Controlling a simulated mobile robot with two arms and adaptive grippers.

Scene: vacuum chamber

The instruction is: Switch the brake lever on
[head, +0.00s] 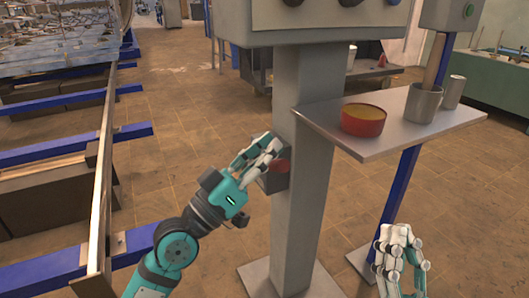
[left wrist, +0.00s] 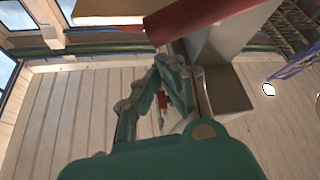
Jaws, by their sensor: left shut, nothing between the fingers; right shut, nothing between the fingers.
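The brake lever's red handle (head: 281,166) shows beside a grey box (head: 272,183) on the side of a grey column. My left gripper (head: 266,147) is shut and empty, right at the lever, and partly covers the box. In the left wrist view the red handle (left wrist: 195,17) crosses the top of the picture, above the closed fingers (left wrist: 176,85); the grey box (left wrist: 229,92) is right of them. I cannot tell whether the fingers touch the handle. My right gripper (head: 398,245) is shut and empty at the lower right, away from the lever.
The grey column (head: 303,140) stands on a floor plate. A shelf (head: 390,140) on its right holds a red bowl (head: 363,121) and grey cups (head: 422,102). Blue beams and a rail (head: 102,180) lie at left. Tiled floor between rail and column is open.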

